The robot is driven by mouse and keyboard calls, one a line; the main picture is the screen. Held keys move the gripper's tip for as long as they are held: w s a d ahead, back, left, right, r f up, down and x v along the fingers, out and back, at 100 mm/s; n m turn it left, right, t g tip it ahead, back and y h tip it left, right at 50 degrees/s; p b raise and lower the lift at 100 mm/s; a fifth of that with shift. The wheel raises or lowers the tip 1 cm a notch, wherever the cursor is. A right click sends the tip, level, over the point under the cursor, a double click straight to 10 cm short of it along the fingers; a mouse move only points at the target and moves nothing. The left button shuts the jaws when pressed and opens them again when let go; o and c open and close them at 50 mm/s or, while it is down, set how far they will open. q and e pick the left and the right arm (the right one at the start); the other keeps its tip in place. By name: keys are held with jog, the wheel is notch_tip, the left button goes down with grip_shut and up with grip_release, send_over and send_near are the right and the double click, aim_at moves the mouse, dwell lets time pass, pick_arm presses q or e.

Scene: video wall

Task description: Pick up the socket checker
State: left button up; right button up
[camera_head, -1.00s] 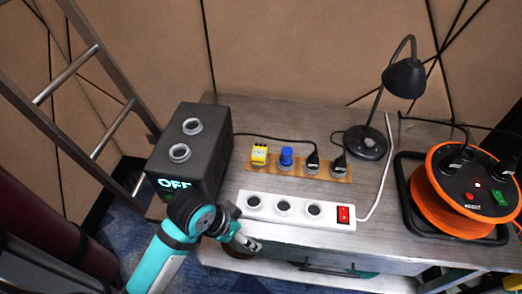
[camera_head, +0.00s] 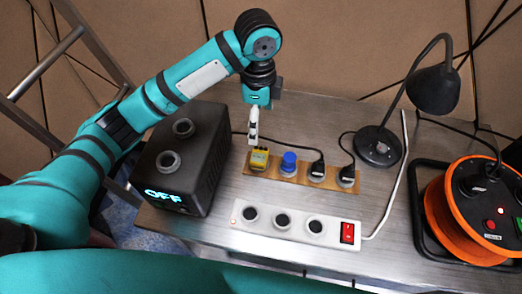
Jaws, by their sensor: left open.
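The socket checker appears to be the small yellow block (camera_head: 259,159) plugged into the left end of the brown wooden socket strip (camera_head: 274,172). My left gripper (camera_head: 253,138) is open and points down just above the yellow block. Its narrow fingers show edge-on, and I cannot tell whether they touch the block. My right gripper does not show.
A blue plug (camera_head: 289,161) and black plugs (camera_head: 317,170) stand right of the block. A white power strip (camera_head: 267,230) lies in front.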

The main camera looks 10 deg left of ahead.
pick_arm(q)
notch_tip(320, 180, down, 5)
send_over(259, 155)
jog(key=f, duration=0.6)
jog(key=shift+s+p, duration=0.3)
jog(key=shift+p, duration=0.05)
jog(key=shift+f, duration=0.5)
jog(key=f, duration=0.4)
jog(key=shift+w+f+p, duration=0.15)
jog(key=shift+w+p, duration=0.25)
jog(key=shift+f, duration=0.3)
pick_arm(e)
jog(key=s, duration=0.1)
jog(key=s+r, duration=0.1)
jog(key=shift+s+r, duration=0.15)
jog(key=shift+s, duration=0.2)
pick_arm(q)
jog(key=shift+c, duration=0.4)
jog(key=c, duration=1.3)
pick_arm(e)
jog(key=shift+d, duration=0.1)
